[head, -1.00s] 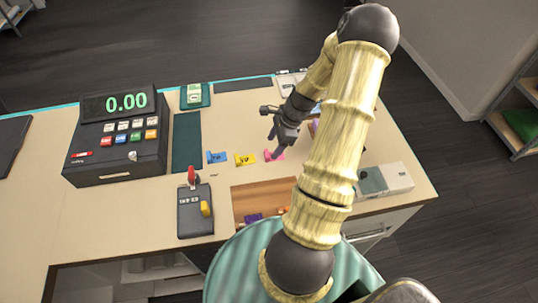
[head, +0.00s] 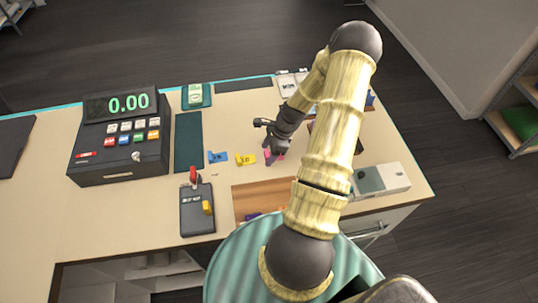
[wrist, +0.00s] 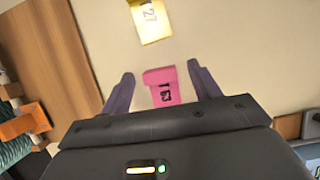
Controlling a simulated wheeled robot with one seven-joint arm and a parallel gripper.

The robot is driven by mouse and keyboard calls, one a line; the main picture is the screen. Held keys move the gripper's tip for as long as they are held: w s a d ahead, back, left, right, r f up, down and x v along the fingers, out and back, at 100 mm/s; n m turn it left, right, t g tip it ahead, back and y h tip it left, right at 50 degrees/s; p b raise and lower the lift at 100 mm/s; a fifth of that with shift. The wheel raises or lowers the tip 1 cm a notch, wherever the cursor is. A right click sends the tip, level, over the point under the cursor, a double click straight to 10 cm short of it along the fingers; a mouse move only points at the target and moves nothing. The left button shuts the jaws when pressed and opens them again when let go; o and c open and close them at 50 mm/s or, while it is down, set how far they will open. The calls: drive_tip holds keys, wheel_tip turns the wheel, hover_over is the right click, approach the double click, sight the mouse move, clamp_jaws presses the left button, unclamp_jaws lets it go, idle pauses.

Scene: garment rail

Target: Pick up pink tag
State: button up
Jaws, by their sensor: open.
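The pink tag (wrist: 162,87) lies flat on the counter, with dark printed characters on it. In the wrist view it sits between the two purple fingers of my gripper (wrist: 162,90), which are spread apart on either side of it. No contact with the fingers shows. In the head view my gripper (head: 270,158) is low over the counter and covers most of the pink tag (head: 277,155); only small pink bits show.
A yellow tag (head: 245,159) and a blue tag (head: 218,157) lie to the left. A cash register (head: 121,138) and a black device with a red knob (head: 198,210) stand further left. A brown wooden board (head: 262,197) is in front. A white box (head: 382,180) stands at right.

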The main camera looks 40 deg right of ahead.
drive_tip(key=c, duration=1.1)
drive_tip(key=shift+o, duration=0.2)
drive_tip(key=shift+r, duration=0.1)
wheel_tip(320, 180, up, 10)
drive_tip(key=b, duration=0.2)
drive_tip(key=shift+b, duration=0.4)
wheel_tip(320, 180, up, 5)
drive_tip(key=p, duration=0.5)
hover_over(269, 153)
